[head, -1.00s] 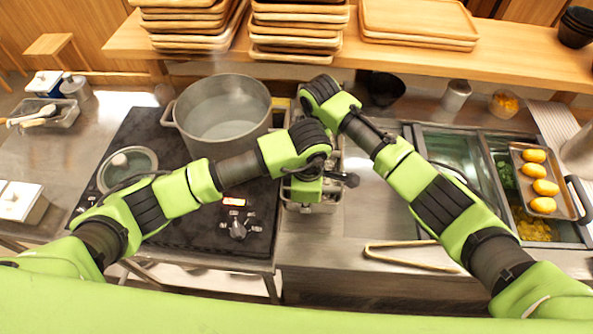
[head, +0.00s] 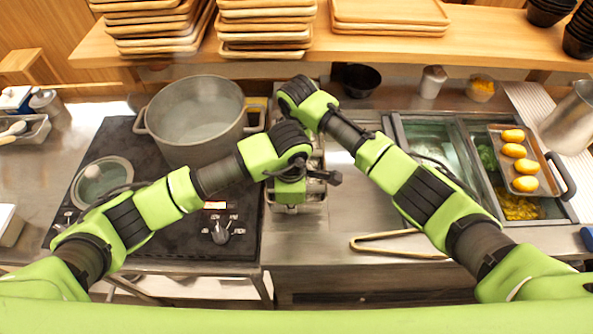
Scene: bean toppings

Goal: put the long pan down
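A long dark pan (head: 552,187) with a dark handle at its right end rests across the sunken bins at the right in the head view. Several yellow, rounded pieces (head: 515,150) lie in a row in it. Neither gripper touches it. My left gripper (head: 325,177) is at the middle, over a metal fixture (head: 300,208) beside the stove; its fingers are small and dark, and I cannot tell their opening. My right arm bends in from the right to the middle; its gripper is hidden behind the arms.
A large grey pot (head: 198,150) and a round glass lid (head: 102,182) are on the black stove at left. Tongs (head: 395,246) lie at the counter's front. Wooden trays (head: 265,28) are stacked on the back shelf. The steel counter between fixture and bins is mostly clear.

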